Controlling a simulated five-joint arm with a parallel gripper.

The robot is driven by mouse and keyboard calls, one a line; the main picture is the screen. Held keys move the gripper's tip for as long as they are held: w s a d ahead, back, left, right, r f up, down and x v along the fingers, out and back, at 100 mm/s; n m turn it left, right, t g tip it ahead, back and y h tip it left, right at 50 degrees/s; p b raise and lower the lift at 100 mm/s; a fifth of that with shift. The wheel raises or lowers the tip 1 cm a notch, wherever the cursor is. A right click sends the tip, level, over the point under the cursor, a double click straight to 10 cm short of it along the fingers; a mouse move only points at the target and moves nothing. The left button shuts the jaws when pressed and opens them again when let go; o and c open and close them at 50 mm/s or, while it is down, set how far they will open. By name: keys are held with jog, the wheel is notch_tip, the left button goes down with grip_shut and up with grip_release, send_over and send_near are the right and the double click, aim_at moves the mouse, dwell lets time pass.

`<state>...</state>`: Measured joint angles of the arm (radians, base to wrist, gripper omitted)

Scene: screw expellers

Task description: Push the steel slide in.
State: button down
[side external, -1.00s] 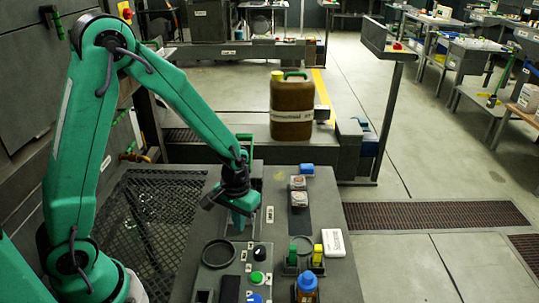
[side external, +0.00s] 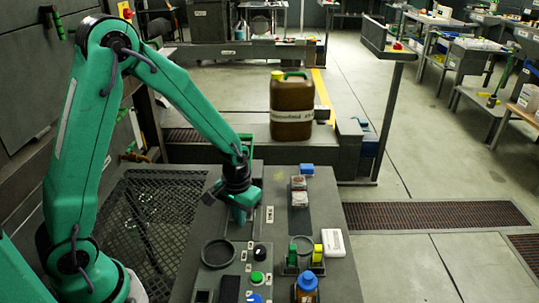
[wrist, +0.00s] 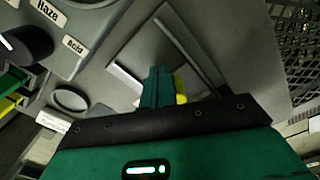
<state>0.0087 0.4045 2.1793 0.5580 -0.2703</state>
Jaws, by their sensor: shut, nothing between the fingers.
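My gripper (side external: 239,216) is shut and empty, pointing down low over the left part of the grey bench in the side view. In the wrist view its green fingers (wrist: 158,85) reach over a grey surface with a pale straight strip (wrist: 130,82) on their left and a dark straight edge on their right. The pale strip may be part of the steel slide, but I cannot tell for sure. In the side view my gripper hides this spot. Whether the fingertips touch anything is unclear. A small yellow part (wrist: 181,89) shows just behind the fingers.
A dark round ring (side external: 218,253) lies in front of my gripper. A black knob (side external: 260,251) and a green button (side external: 257,278) are near it. A blue-capped bottle (side external: 306,284) and a white block (side external: 333,243) stand to the right. A brown canister (side external: 291,108) stands behind.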

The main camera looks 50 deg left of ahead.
jog(key=shift+w+a, duration=0.9)
jog(key=shift+s+d, duration=0.45)
dwell(0.6)
jog(key=shift+r, duration=0.1)
jog(key=shift+r, duration=3.45)
jog(key=shift+r, duration=0.1)
jog(key=s+r+m+t, duration=0.3)
jog(key=s+r+t, duration=0.2)
jog(key=s+r, duration=1)
jog(key=shift+d+r+t, duration=0.3)
jog(key=shift+r, duration=0.15)
